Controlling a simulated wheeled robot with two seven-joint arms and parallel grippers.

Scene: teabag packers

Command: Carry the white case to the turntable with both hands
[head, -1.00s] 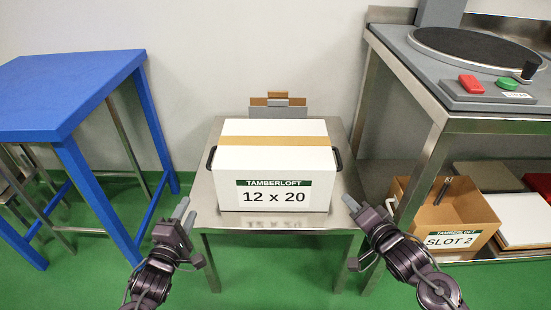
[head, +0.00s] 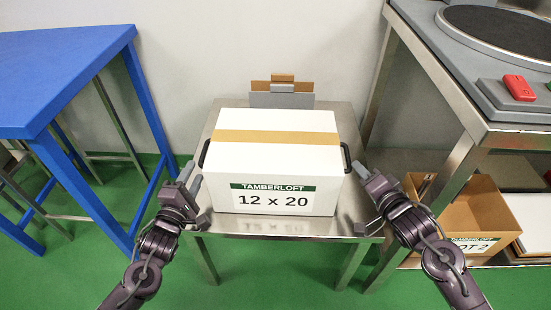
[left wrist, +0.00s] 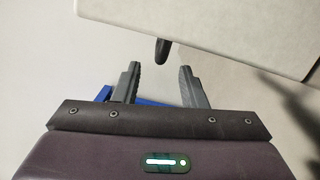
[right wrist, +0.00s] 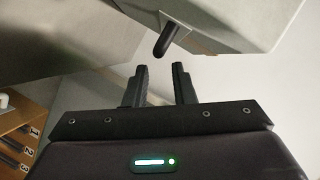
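The white case (head: 275,160), with a tan tape strip and a "12 x 20" label, stands upright on a small steel table (head: 270,226). A dark handle (head: 204,155) is on its left side and another (head: 346,157) on its right. My left gripper (head: 190,178) is open and empty beside the left handle; the left wrist view shows that handle (left wrist: 162,50) ahead of the parted fingers (left wrist: 157,84). My right gripper (head: 364,175) is open and empty beside the right handle, seen in the right wrist view (right wrist: 166,40) ahead of the fingers (right wrist: 158,84). The turntable (head: 505,32) is at upper right, partly cut off.
A blue table (head: 62,75) stands at left. The steel bench (head: 450,95) under the turntable carries a red button (head: 519,88). An open cardboard box (head: 470,218) sits on its lower shelf. Brown and grey panels (head: 282,92) stand behind the case.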

